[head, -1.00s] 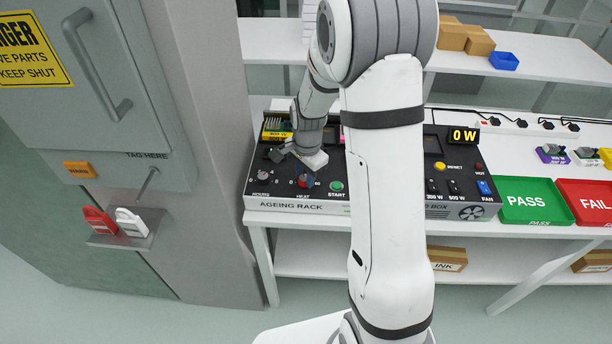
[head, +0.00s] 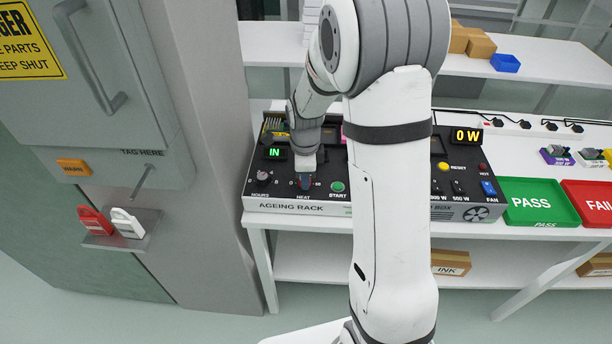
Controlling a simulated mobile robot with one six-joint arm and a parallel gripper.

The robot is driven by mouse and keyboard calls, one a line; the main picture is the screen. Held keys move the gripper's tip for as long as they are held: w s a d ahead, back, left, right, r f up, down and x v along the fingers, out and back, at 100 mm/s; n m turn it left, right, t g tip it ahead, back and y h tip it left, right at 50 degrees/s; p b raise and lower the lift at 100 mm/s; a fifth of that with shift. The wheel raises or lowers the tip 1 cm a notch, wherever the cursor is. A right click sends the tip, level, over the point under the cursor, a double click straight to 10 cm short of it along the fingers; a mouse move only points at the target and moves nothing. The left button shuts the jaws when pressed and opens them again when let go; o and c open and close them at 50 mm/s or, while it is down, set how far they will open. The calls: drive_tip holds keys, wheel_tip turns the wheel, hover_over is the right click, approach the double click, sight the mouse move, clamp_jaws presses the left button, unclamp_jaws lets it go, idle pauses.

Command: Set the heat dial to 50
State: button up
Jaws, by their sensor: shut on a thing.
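The ageing rack (head: 290,208) is a dark panel at the left end of the white bench. Its heat dial (head: 304,184) sits above the HEAT label, between the hours dial (head: 263,178) and the green start button (head: 338,187). My gripper (head: 305,178) points down at the heat dial and is shut on it. The gripper covers most of the dial and its scale, so I cannot read the setting. A small display (head: 275,153) on the rack reads IN in green.
My arm hides the middle of the bench. A load box (head: 462,212) with an orange 0 W display (head: 466,135) stands right of the rack. Green PASS (head: 540,202) and red FAIL (head: 590,200) trays lie farther right. A grey cabinet (head: 215,200) stands close on the left.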

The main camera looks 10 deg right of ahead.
idle(0.5)
drive_tip(key=o, duration=1)
drive_tip(key=shift+r, duration=0.1)
drive_tip(key=r, duration=0.7)
drive_tip(key=shift+s, duration=0.2)
drive_tip(key=shift+r, duration=0.3)
drive_tip(key=shift+s+r, duration=0.1)
drive_tip(key=shift+s, duration=0.05)
drive_tip(key=s+r+n, duration=0.2)
drive_tip(key=s+n, duration=0.5)
drive_tip(key=s+r+n+t, duration=0.1)
drive_tip(key=s+r+n, duration=0.2)
drive_tip(key=s+n, duration=0.3)
drive_tip(key=s+r+n+t, duration=0.1)
drive_tip(key=s+r+n, duration=0.1)
drive_tip(key=s+n, duration=0.5)
drive_tip(key=shift+s+d+r+n, duration=0.2)
drive_tip(key=shift+s+n, duration=0.1)
drive_tip(key=shift+s, duration=0.1)
